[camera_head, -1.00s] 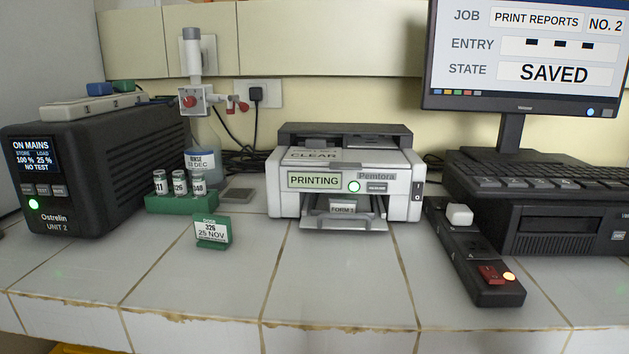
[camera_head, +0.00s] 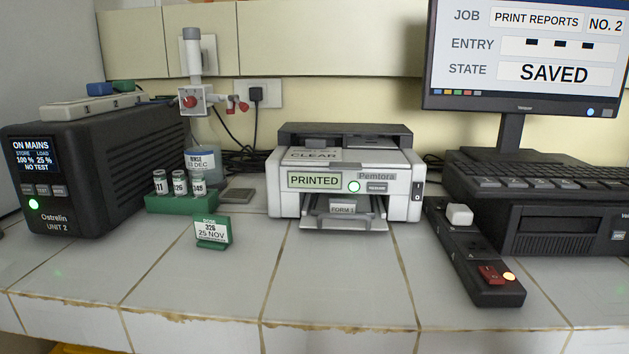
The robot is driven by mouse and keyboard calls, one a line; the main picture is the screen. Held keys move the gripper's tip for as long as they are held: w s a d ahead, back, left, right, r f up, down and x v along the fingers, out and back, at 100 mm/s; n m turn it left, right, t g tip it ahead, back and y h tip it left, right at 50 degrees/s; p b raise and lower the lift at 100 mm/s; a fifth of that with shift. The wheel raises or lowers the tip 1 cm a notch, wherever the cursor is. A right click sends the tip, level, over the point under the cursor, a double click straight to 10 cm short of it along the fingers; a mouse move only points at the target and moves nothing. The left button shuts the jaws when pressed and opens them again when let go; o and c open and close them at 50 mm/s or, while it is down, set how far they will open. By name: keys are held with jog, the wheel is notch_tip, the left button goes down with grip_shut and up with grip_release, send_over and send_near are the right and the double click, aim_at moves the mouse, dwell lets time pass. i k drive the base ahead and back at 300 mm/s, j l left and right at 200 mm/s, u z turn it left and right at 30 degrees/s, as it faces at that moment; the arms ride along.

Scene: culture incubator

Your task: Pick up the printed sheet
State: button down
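The printer (camera_head: 400,200) is a white and grey box with a dark top, standing on the tiled bench. Its display (camera_head: 314,180) reads PRINTED, and a green light is lit beside it. The printed sheet (camera_head: 343,210), marked FORM with a small number, shows in the front opening above the grey output tray (camera_head: 343,226). How far the sheet reaches back inside the printer is hidden. My gripper is not in this view.
A green card stand (camera_head: 211,244) and a green vial rack (camera_head: 182,204) stand left of the printer. A black power strip (camera_head: 466,256) with a lit orange light lies to the right. The tiles in front of the printer (camera_head: 340,285) are clear.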

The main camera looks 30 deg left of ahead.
aim_at(314, 149)
jog(key=u, duration=0.4)
jog(key=k+u, duration=0.15)
jog(key=u, duration=0.7)
jog(key=l+u, duration=0.1)
jog(key=u, duration=0.2)
jog(key=l+u, duration=0.1)
jog(key=u, duration=0.2)
